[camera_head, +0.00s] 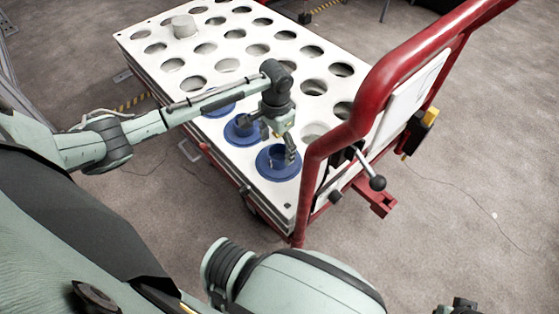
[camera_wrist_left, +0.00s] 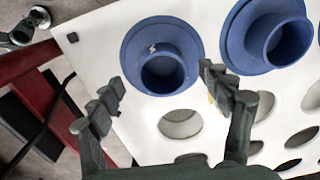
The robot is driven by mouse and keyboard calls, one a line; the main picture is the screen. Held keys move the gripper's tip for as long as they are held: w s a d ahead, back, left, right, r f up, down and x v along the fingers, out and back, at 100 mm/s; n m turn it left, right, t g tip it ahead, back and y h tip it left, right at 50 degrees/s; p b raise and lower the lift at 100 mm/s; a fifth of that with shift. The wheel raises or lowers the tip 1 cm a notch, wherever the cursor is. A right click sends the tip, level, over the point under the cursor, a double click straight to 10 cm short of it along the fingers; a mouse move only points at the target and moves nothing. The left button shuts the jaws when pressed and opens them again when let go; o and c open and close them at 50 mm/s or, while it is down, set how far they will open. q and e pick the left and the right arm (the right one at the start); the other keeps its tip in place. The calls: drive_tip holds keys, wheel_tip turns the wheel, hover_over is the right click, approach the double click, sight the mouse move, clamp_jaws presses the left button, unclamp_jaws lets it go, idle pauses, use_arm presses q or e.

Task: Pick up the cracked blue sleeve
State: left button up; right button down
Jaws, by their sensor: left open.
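The cracked blue sleeve (camera_head: 267,174) is a flanged ring on the white plate, at the corner nearest the red handle. In the left wrist view the sleeve (camera_wrist_left: 135,47) shows a pale jagged mark on its collar. My left gripper (camera_head: 280,147) is over this sleeve, pointing down.
A second blue sleeve (camera_head: 234,136) sits beside it, and a third (camera_head: 222,111) is partly behind my arm. The white plate (camera_head: 231,155) has many round holes. A grey cylinder (camera_head: 184,27) stands at the far end. The red handle (camera_head: 378,95) rises close to my gripper's right.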

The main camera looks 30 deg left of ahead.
sight(278, 153)
use_arm(q)
drive_tip(key=f, duration=0.3)
drive_tip(key=shift+w+f, duration=0.3)
drive_tip(key=shift+f, duration=0.35)
use_arm(e)
drive_tip(key=shift+w+r, duration=0.2)
drive_tip(key=shift+r, duration=0.95)
use_arm(q)
drive_tip(key=shift+c, duration=0.3)
drive_tip(key=c, duration=1.2)
drive_tip(key=shift+r, duration=0.1)
drive_tip(key=shift+c, duration=0.7)
use_arm(e)
drive_tip(key=shift+f, duration=0.2)
